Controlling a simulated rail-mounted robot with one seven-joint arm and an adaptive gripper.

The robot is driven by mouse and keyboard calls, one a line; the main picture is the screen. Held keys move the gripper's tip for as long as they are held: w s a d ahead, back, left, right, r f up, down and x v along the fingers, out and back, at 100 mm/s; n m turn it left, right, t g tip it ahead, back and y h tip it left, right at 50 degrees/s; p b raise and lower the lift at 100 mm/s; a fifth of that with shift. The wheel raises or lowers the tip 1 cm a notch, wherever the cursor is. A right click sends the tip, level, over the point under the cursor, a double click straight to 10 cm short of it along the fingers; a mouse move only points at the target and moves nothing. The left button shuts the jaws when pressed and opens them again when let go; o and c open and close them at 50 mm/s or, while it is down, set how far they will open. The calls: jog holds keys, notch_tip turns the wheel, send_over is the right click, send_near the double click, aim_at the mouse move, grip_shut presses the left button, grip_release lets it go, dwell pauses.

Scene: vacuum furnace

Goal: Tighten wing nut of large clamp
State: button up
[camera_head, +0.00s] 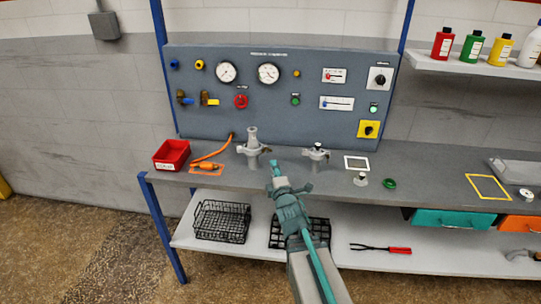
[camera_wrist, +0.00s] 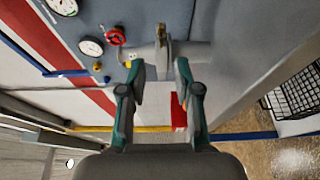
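In the head view, a large grey flanged fitting (camera_head: 253,150) stands upright on the bench, and a smaller grey fitting (camera_head: 316,155) stands to its right. My gripper (camera_head: 274,164) points at the bench just right of the large fitting. In the wrist view, my gripper (camera_wrist: 161,72) is open, its two fingers apart with nothing between their tips. Beyond the tips lies the grey fitting (camera_wrist: 190,54), turned sideways in this view. A small brass-coloured part, apparently the wing nut (camera_wrist: 162,34), shows on it, ahead of the gap. I see no contact. The clamp's outline is unclear.
A red bin (camera_head: 171,154) and an orange hose (camera_head: 215,154) lie left of the fittings. A gauge panel (camera_head: 285,88) rises behind. A white frame (camera_head: 356,163) and a green ring (camera_head: 389,183) lie to the right. Wire baskets (camera_head: 222,221) sit on the lower shelf.

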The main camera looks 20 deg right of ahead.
aim_at(267, 150)
jog(key=w+p, duration=0.1)
jog(key=w, duration=0.2)
jog(key=w+p, duration=0.1)
jog(key=w, duration=0.3)
jog(key=w+p, duration=0.1)
jog(key=w, duration=0.2)
jog(key=shift+w+d, duration=0.25)
jog(key=shift+d, duration=0.05)
jog(key=shift+c, duration=0.3)
grip_shut()
